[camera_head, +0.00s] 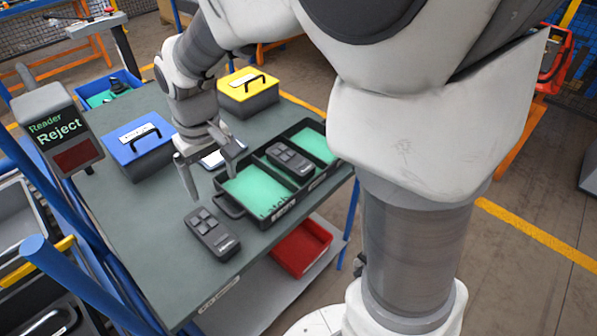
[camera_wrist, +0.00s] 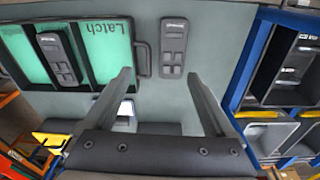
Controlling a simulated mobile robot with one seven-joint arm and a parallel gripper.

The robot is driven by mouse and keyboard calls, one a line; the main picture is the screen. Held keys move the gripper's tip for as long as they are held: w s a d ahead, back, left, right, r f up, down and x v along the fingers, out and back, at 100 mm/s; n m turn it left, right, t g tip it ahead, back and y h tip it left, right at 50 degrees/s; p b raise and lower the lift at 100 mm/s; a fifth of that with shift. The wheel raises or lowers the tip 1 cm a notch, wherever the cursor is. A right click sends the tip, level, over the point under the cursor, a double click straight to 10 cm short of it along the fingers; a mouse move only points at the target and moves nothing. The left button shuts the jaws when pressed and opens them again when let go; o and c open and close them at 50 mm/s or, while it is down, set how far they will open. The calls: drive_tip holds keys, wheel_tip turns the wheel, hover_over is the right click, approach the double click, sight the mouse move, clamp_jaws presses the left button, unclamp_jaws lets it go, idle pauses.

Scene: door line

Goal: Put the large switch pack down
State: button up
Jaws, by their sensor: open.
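A dark grey switch pack (camera_head: 212,232) with several buttons lies flat on the table, beside the black tray (camera_head: 234,211). It also shows in the wrist view (camera_wrist: 174,47). A second, similar switch pack (camera_head: 289,158) lies in the tray's middle part; it shows in the wrist view too (camera_wrist: 57,58). I cannot tell for certain which is the large one. The tray's near green compartment, marked "Latch" (camera_wrist: 105,50), is empty. My gripper (camera_head: 212,188) is open and empty above the table, left of the tray and apart from both packs. Its two fingers (camera_wrist: 158,73) are spread wide.
A reader (camera_head: 65,130) at the left shows "Reject". A blue case (camera_head: 136,150) and a yellow-lidded case (camera_head: 248,93) stand behind my gripper. A blue bin (camera_head: 108,88) is at the far corner. A red bin (camera_head: 302,247) sits on the lower shelf. The table's front left is clear.

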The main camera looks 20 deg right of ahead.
drive_tip(key=s+d+r+m+t, duration=0.3)
drive_tip(key=s+d+r, duration=0.6)
drive_tip(key=s+d, duration=0.3)
drive_tip(key=shift+s+r+m+t, duration=0.4)
drive_tip(key=shift+s+t, duration=0.15)
drive_tip(key=shift+t, duration=0.05)
drive_tip(key=shift+s+d, duration=0.35)
drive_tip(key=shift+s, duration=0.4)
drive_tip(key=shift+c, duration=0.3)
drive_tip(key=n+g+p, duration=0.5)
drive_tip(key=p, duration=0.7)
hover_over(210, 229)
wheel_tip(210, 229, down, 10)
drive_tip(key=f, duration=0.1)
wheel_tip(210, 229, down, 16)
drive_tip(key=shift+f, duration=0.15)
drive_tip(key=c, duration=1.3)
